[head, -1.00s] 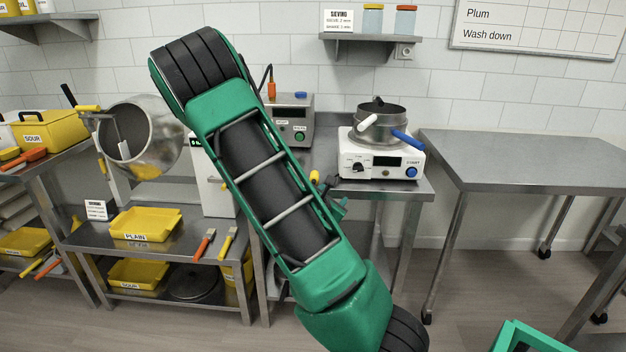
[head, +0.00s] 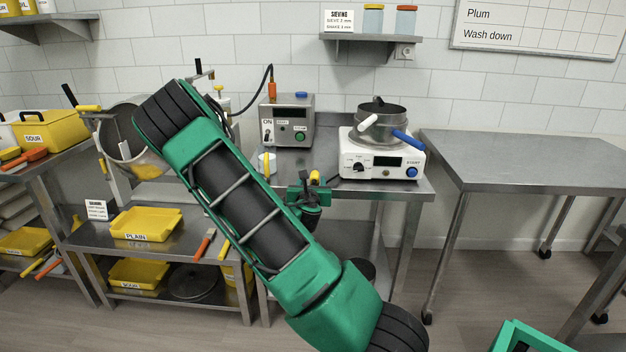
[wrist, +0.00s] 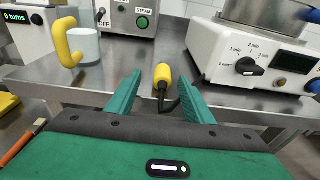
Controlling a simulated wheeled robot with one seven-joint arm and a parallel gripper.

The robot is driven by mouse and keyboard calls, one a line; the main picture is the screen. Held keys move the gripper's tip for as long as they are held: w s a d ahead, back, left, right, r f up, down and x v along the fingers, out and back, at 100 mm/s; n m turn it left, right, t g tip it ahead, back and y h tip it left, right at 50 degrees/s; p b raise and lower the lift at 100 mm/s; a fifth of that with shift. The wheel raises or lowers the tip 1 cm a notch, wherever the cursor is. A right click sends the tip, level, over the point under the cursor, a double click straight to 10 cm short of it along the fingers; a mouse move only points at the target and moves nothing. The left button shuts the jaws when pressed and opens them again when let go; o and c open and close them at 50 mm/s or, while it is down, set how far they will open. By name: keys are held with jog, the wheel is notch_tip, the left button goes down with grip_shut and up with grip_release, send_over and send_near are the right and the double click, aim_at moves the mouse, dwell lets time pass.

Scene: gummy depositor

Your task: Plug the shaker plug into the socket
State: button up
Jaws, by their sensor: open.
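The shaker plug is a small yellow plug (wrist: 162,75) on a dark cord. In the wrist view it lies at the front edge of the steel table, between my open fingers and a little beyond their tips. My gripper (wrist: 158,88) is open and empty; in the head view it (head: 308,188) is at the table's front edge, partly behind my arm, with the yellow plug (head: 315,177) beside it. The white shaker (head: 382,155) with a steel sieve pot stands right of it. A wall socket (head: 404,52) is under the shelf, at its right end.
A steam unit (head: 287,122) with a hose stands at the back of the table. A white cup with a yellow handle (wrist: 68,42) is left of the plug. An empty steel table (head: 530,160) is to the right.

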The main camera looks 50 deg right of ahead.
aim_at(314, 175)
jog(key=shift+s+f+x, duration=0.1)
jog(key=shift+s+x, duration=0.05)
jog(key=shift+x, duration=1)
jog(key=shift+s+f+x, duration=0.1)
jog(key=shift+f+x, duration=0.05)
jog(key=shift+x, duration=1)
jog(key=shift+d, duration=0.2)
jog(key=c, duration=1.1)
jog(key=shift+r, duration=0.15)
jog(key=shift+c, duration=0.2)
jog(key=shift+r, duration=0.85)
jog(key=r, duration=0.1)
jog(key=a+r, duration=0.1)
jog(key=shift+w+r, duration=0.15)
jog(key=shift+r, duration=0.15)
jog(key=a+r, duration=0.6)
jog(key=a, duration=0.4)
jog(key=shift+w+a+r, duration=0.2)
jog(key=shift+a, duration=0.15)
